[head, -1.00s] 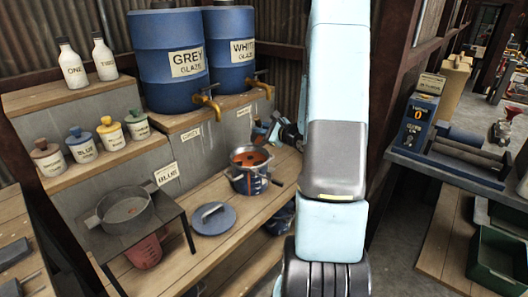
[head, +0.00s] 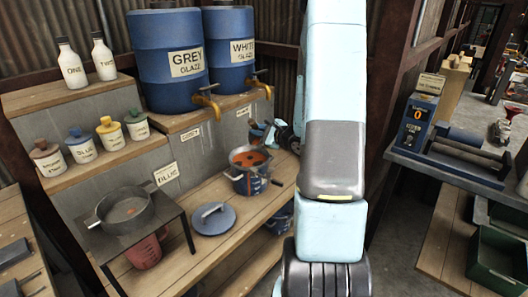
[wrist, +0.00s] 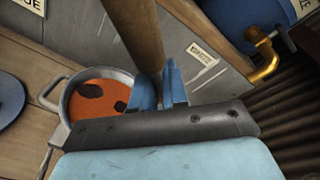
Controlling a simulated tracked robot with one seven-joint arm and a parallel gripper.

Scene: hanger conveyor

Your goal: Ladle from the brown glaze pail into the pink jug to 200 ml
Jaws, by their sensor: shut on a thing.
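The pail (head: 243,183) of orange-brown glaze stands on the wooden bench in the head view. Dark patches show on its glaze. The pail (wrist: 68,90) is also at the left of the wrist view, beside my gripper. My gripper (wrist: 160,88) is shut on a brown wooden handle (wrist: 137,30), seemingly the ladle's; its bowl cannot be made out. In the head view my gripper (head: 264,132) is small, behind the pail's right side and partly hidden by my arm. The pink jug (head: 146,254) stands under a dark stand, its top hidden.
A grey sieve pan (head: 122,212) sits on the dark stand (head: 165,215) over the jug. A blue-grey lid (head: 212,219) lies between stand and pail. Blue drums (head: 167,60) with brass taps and a shelf of small bottles (head: 80,146) stand behind. A scale-like device (head: 413,122) is at right.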

